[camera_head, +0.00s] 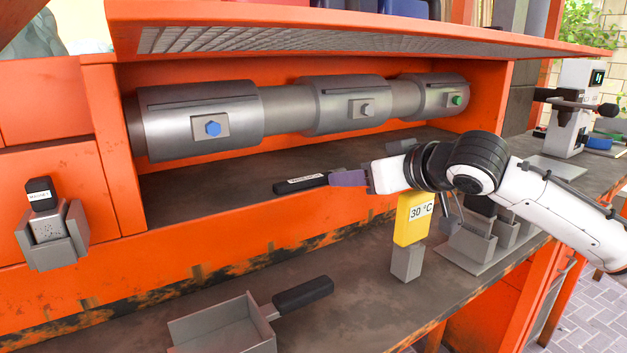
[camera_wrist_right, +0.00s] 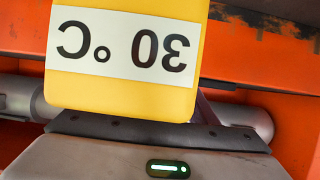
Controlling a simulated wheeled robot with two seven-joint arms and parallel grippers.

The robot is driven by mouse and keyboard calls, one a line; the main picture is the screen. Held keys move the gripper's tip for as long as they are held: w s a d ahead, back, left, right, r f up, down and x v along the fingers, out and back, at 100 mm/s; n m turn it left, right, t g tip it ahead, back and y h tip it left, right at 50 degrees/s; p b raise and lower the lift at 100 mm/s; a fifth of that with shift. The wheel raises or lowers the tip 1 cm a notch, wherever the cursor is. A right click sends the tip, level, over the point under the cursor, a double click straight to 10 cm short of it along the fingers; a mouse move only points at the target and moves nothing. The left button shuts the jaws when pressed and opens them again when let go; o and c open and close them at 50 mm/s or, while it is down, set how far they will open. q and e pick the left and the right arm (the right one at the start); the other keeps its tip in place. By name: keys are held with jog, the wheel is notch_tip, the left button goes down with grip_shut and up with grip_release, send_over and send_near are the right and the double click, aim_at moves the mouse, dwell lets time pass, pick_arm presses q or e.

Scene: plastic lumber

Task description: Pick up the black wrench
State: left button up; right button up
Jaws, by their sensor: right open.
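My right gripper (camera_head: 345,178) reaches in from the right in the head view, in front of the pipe recess, and points left. A black bar with a white label (camera_head: 301,184) lies in line with its purple-dark fingers. I cannot tell whether this bar is the black wrench's handle, or whether the fingers touch it. No other clear wrench shape shows. In the right wrist view a yellow block marked 30 °C (camera_wrist_right: 125,50) fills the upper middle and hides most of the fingers. My left gripper is not in view.
The yellow block (camera_head: 411,222) sits on a grey stand below my right wrist. A grey tray (camera_head: 222,328) with a black handle (camera_head: 303,293) lies on the bench. A metal pipe (camera_head: 280,110) runs along the orange recess. Grey holders (camera_head: 472,246) stand at the right.

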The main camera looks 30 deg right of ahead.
jog(key=c, duration=1.1)
jog(key=shift+c, duration=0.7)
jog(key=shift+s+r, duration=0.1)
jog(key=shift+r, duration=0.05)
